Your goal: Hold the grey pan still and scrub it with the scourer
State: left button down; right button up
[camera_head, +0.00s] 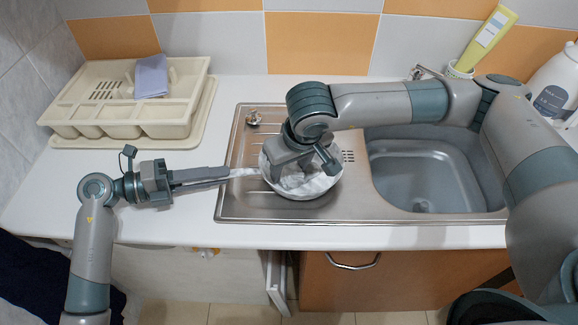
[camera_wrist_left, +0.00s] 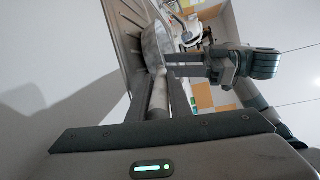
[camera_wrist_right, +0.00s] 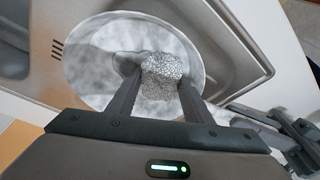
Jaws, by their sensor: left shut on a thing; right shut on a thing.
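The grey pan (camera_head: 331,186) sits on the drainboard left of the basin, with whitish smears inside. Its handle points left, and my left gripper (camera_head: 232,175) is shut on it; the handle (camera_wrist_left: 160,95) also shows between the fingers in the left wrist view. My right gripper (camera_head: 290,172) points down into the pan. In the right wrist view the pan (camera_wrist_right: 90,78) lies below, and the scourer (camera_wrist_right: 164,75), a silvery mesh pad, is held between my right fingers (camera_wrist_right: 160,85). In the head view the scourer is hidden by the gripper.
The sink basin (camera_head: 425,180) is empty to the right of the pan. A cream cutlery tray (camera_head: 120,130) with a bluish cloth (camera_head: 151,76) stands at the back left. A yellow tube (camera_head: 486,40) and a white bottle (camera_head: 556,82) stand at the back right.

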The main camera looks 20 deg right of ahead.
aim_at(316, 162)
jog(key=shift+w+d, duration=0.3)
jog(key=shift+d, duration=1)
jog(key=shift+w+d, duration=0.25)
jog(key=shift+d, duration=1.05)
jog(key=shift+w+d, duration=0.3)
jog(key=shift+d, duration=1)
jog(key=shift+s+a+f, duration=0.1)
jog(key=shift+s+a, duration=0.25)
jog(key=shift+a, duration=1.05)
jog(key=shift+s+a+f, duration=0.1)
jog(key=shift+s+a, duration=0.25)
jog(key=shift+a, duration=1.05)
jog(key=shift+s+a, duration=0.35)
jog(key=shift+a, duration=1.05)
jog(key=shift+a, duration=0.1)
jog(key=shift+d, duration=0.2)
jog(key=shift+w+d+r, duration=0.1)
jog(key=shift+w+d, duration=0.25)
jog(key=shift+d, duration=1)
jog(key=shift+w+d+f, duration=0.1)
jog(key=shift+w+d, duration=0.25)
jog(key=shift+d, duration=1.05)
jog(key=shift+w+d+r, duration=0.1)
jog(key=shift+w+d, duration=0.25)
jog(key=shift+d, duration=1)
jog(key=shift+d, duration=0.1)
